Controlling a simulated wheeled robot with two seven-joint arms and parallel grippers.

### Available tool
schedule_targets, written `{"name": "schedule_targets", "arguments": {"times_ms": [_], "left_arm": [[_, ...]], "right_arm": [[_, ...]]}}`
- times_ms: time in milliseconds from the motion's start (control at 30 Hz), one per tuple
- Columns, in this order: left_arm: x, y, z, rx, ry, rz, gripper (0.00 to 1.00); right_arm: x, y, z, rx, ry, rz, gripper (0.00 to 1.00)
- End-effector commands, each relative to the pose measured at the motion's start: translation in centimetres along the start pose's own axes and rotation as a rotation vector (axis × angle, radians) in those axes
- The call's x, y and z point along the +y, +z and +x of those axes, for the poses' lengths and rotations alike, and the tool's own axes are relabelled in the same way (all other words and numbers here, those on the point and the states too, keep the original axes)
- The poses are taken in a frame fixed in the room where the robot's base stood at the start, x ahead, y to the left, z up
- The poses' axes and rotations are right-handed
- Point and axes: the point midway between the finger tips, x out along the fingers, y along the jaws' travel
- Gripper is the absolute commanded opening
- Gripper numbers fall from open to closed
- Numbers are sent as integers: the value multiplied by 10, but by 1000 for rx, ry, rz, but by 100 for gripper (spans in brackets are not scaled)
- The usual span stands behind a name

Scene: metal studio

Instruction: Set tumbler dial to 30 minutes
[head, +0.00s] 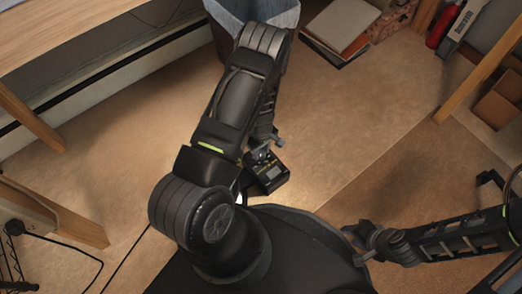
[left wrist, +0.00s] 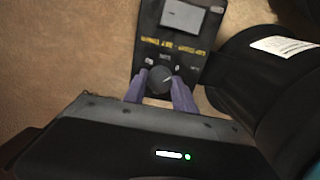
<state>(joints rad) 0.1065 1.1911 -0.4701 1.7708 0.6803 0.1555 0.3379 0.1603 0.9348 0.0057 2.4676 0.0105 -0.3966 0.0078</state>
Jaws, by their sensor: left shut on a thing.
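The tumbler's black control box (head: 268,174) is in the middle of the head view, next to my left arm. In the left wrist view the box (left wrist: 182,48) shows a grey panel, yellow lettering and a round dark dial (left wrist: 160,80) with a light pointer line. The line slants toward the right; the small marks around the dial are too blurred to read. My left gripper (left wrist: 160,92) is shut on the dial, with one purple finger on each side. It also shows in the head view (head: 264,148). My right gripper (head: 353,244) is at the lower right, apart from the box, open and empty.
A wooden table (head: 60,35) is at the upper left. A grey-lined bin (head: 275,14) stands behind my left arm. Books (head: 342,24) and a red bottle (head: 442,27) are at the upper right. The brown floor (head: 350,120) right of the box is clear.

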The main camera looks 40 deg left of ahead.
Motion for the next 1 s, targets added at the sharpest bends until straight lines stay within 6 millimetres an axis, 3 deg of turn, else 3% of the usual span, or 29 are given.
{"name": "schedule_targets", "arguments": {"times_ms": [133, 567, 1000], "left_arm": [[0, 0, 0, 0, 0, 0, 0], [0, 0, 0, 0, 0, 37, 0], [0, 0, 0, -1, 0, 302, 0]], "right_arm": [[0, 0, 0, 0, 0, 0, 36], [0, 0, 0, 0, 0, 0, 36], [0, 0, 1, 1, 0, 0, 36]]}}
